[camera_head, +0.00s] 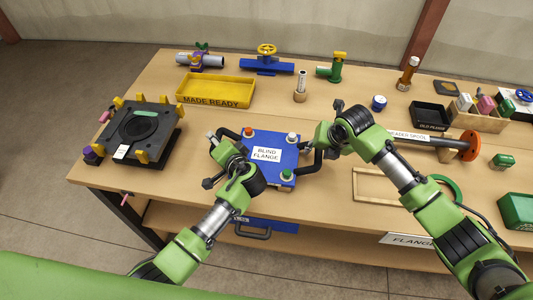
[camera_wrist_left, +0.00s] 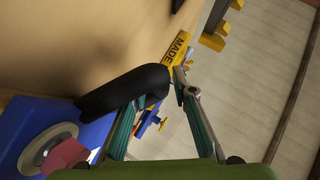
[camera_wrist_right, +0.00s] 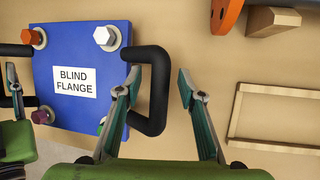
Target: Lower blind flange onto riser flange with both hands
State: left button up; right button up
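The blind flange (camera_head: 262,173) is a blue plate with a white label, colored bolts at its corners and black handles on two sides. It lies at the middle of the table. My right gripper (camera_head: 322,143) is open at the right handle (camera_wrist_right: 157,90); its fingers stand on either side of the bar. My left gripper (camera_head: 220,148) is at the left handle (camera_wrist_left: 125,92), which partly hides one finger; its fingers look apart. The likely riser flange (camera_head: 170,122), a dark block with a round recess and yellow posts, stands at the left, with a green piece on top.
A yellow tray (camera_head: 215,91) marked MADE READY and a blue valve (camera_head: 267,66) stand behind. A spool (camera_head: 468,145) with an orange flange and a wooden frame (camera_head: 375,187) lie at right. The table between the dark block and the blue plate looks mostly clear.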

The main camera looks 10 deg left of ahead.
pick_arm(q)
grip_shut()
pick_arm(e)
grip_shut()
